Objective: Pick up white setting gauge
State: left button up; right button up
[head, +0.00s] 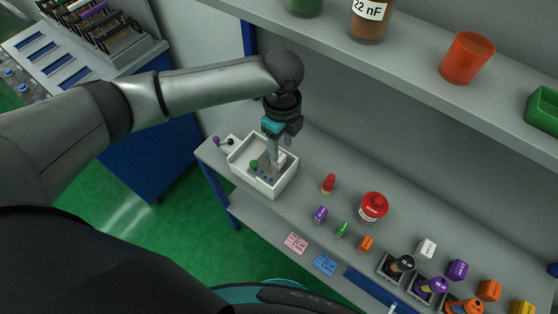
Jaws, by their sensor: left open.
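My left gripper (275,157) points down into a white open tray (242,172) at the left end of the grey bench. Its jaws are open, with the fingertips low inside the tray. A small pale piece (291,158) shows beside the fingers; I cannot tell for sure whether it is the white setting gauge. A green ball-like piece (254,164) and several tiny coloured bits lie in the tray too. A white block (427,248) stands apart on the bench at the right, its marking too small to read. My right gripper is not in view.
A red-capped container (373,207), a small red piece (328,184) and several small coloured blocks stand right of the tray. Dark holders with spools (399,265) line the front edge. An upper shelf (400,75) with cups overhangs the back. A blue cabinet stands left.

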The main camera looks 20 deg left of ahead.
aim_at(279, 162)
pick_arm(q)
jog(key=shift+a+f+b, duration=0.15)
jog(key=shift+f+b, duration=0.05)
jog(key=shift+f, duration=1.3)
jog(key=shift+a+f+b, duration=0.1)
jog(key=shift+f+b, duration=0.05)
jog(key=shift+f, duration=1.3)
grip_shut()
